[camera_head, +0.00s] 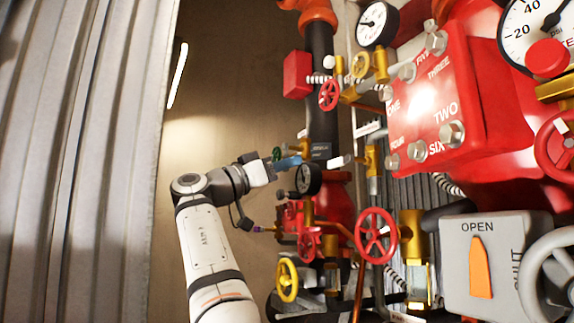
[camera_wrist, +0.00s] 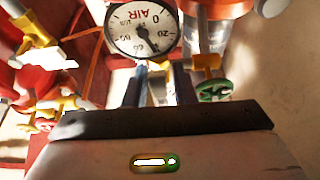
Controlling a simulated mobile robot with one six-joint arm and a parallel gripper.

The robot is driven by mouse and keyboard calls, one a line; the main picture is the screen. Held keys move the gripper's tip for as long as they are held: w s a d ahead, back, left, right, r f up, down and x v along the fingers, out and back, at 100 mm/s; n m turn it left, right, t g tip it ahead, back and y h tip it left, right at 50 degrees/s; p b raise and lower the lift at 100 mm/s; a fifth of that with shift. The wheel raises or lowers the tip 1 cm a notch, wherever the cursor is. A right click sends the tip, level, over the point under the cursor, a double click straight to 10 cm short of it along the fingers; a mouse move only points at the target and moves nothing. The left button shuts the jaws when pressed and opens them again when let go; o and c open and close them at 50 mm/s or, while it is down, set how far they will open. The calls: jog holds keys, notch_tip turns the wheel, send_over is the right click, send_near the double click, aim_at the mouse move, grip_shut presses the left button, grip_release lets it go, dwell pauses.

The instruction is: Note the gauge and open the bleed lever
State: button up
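What looks like the same gauge shows side-on with a black case in the head view (camera_head: 308,179). My gripper (camera_head: 292,162) is just above and left of it. In the wrist view its two blue-grey fingers (camera_wrist: 159,85) stand apart, with brass fittings visible beyond the gap. I cannot tell which handle is the bleed lever.
A green handwheel (camera_wrist: 213,89) is close by my right finger in the wrist view. Red handwheels (camera_head: 376,236), a yellow handwheel (camera_head: 287,280) and pipes crowd the right. An OPEN/SHUT box (camera_head: 505,250) has an orange pointer. A corrugated wall (camera_head: 75,150) stands left.

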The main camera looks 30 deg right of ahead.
aim_at(286, 155)
jog(key=shift+o, duration=1.1)
jog(key=shift+r, duration=0.2)
notch_tip(286, 155, up, 10)
jog(key=p, duration=0.9)
jog(key=shift+f+p, duration=0.15)
jog(key=shift+p, duration=0.15)
